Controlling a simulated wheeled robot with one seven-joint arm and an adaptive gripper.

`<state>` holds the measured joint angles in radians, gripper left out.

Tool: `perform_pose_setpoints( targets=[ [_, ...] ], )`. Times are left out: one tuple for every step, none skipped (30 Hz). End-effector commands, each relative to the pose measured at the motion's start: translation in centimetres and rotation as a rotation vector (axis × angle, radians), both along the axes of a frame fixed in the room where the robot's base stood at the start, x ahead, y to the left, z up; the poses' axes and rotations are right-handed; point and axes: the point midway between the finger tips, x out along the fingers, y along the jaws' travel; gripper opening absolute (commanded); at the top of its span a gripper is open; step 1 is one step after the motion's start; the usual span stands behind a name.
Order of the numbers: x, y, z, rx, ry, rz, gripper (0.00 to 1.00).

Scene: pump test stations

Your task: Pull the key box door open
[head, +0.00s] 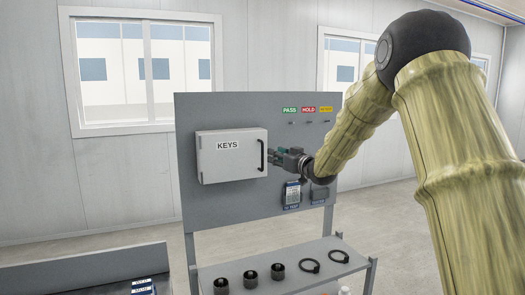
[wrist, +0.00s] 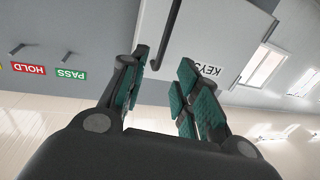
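The key box (head: 228,165) is a white box with a KEYS label, fixed to the grey panel. Its door looks closed in the head view. A black vertical bar handle (head: 262,155) sits near the door's right edge; the handle also shows in the wrist view (wrist: 170,36). My gripper (head: 277,156) is just right of the handle, fingers toward it. In the wrist view my gripper (wrist: 164,62) is open, with teal pads apart. The handle's end appears between the fingertips there; I see no clear contact.
The grey panel (head: 200,212) carries PASS (head: 290,110), HOLD (head: 309,110) and yellow labels above hooks. A handheld device (head: 292,195) hangs below my gripper. A shelf (head: 295,258) below holds dark cylinders (head: 250,279) and black rings (head: 310,265). The space before the door looks clear.

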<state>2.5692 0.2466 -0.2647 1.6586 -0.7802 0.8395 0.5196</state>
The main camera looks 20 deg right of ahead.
Motion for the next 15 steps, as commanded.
perform_pose_setpoints(
  targets=[
    [0.5,0.2,0.1,0.000,0.002,0.001,0.32],
    [0.8,0.2,0.1,-0.001,0.001,0.001,0.32],
    [1.3,0.4,0.2,-0.001,0.001,0.001,0.32],
    [1.7,0.4,0.1,0.000,0.001,0.001,0.32],
    [2.1,0.5,0.1,0.000,0.002,0.001,0.32],
    [2.6,0.6,0.2,-0.001,0.001,0.001,0.32],
    [3.0,0.7,0.2,-0.001,0.001,0.001,0.32],
    [3.3,0.8,0.1,0.000,0.002,0.001,0.32],
    [3.8,0.8,0.2,-0.001,0.001,0.001,0.32],
    [4.2,0.9,0.2,0.000,0.001,0.001,0.32],
    [4.6,1.0,0.1,0.000,0.002,0.001,0.32],
    [5.1,1.1,0.1,-0.001,0.002,0.001,0.32],
    [5.4,1.1,0.1,-0.001,0.002,0.000,0.32],
    [5.8,1.2,0.1,-0.001,0.002,0.000,0.32],
    [6.3,1.3,0.1,-0.001,0.002,0.000,0.32]
  ],
)
